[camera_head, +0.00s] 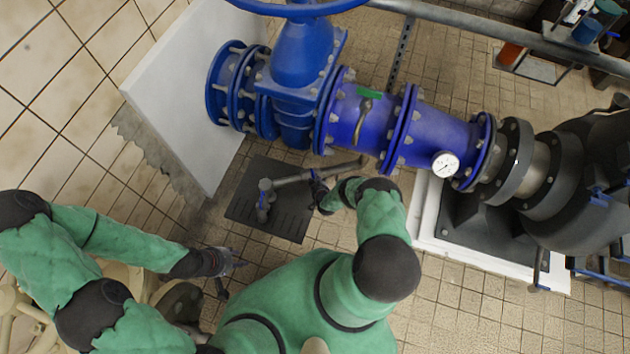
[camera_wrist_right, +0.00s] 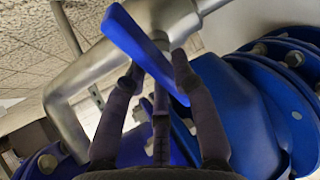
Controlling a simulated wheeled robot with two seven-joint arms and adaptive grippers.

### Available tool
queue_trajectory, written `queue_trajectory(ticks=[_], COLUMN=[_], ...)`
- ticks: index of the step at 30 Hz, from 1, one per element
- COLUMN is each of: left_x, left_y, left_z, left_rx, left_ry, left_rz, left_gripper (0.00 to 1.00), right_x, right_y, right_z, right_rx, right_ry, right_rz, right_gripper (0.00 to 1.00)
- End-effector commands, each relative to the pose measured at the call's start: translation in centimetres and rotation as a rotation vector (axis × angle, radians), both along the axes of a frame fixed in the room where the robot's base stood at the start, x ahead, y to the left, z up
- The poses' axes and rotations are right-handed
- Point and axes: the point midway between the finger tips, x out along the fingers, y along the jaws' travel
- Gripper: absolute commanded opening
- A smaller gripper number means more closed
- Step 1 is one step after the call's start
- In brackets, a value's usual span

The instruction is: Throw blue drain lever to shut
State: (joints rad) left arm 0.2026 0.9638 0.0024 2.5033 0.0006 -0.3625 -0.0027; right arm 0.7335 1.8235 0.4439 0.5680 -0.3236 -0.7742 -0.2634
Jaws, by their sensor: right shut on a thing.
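The blue drain lever (camera_wrist_right: 135,42) shows in the right wrist view as a flat bar slanting from upper left to lower right, beside a grey metal pipe (camera_wrist_right: 95,68). My right gripper (camera_wrist_right: 158,78) is shut on the lever, with its dark fingers around the bar. In the head view my right gripper (camera_head: 318,192) is at the grey drain pipe (camera_head: 290,178), below the big blue pipe; the lever is too small and covered there to make out. My left gripper (camera_head: 230,275) hangs low over the floor, its fingers apart and empty.
The big blue flanged pipe (camera_head: 430,135) with a gauge (camera_head: 445,164) runs above the drain pipe. A white wall block (camera_head: 185,95) stands to the left. A dark floor plate (camera_head: 285,222) lies beneath the drain pipe. A dark pump (camera_head: 575,180) sits at right. Tiled floor is clear at lower right.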

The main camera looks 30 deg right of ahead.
Motion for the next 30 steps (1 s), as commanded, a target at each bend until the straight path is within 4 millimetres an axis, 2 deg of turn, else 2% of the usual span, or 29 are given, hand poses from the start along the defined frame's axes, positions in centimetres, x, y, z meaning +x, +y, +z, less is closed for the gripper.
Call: queue_trajectory(ticks=[14,15,17,30], left_x=[0.0,0.0,0.0,0.01], left_y=[0.0,0.0,0.0,0.0], left_z=[0.0,0.0,0.0,0.0], left_rx=[0.0,0.0,0.0,0.0], left_ry=[0.0,0.0,0.0,0.0], left_rz=[0.0,0.0,0.0,0.0], left_gripper=[0.4,0.4,0.4,0.4], right_x=[-0.05,-0.05,-0.05,-0.21], right_y=[0.15,0.14,0.14,0.06], right_z=[-0.05,-0.05,-0.05,0.17], right_rx=[0.015,0.014,0.013,0.011], right_ry=[-0.002,-0.003,-0.002,-0.003], right_rz=[-0.011,-0.01,-0.011,-0.011], right_gripper=[0.0,0.29,0.44,0.44])
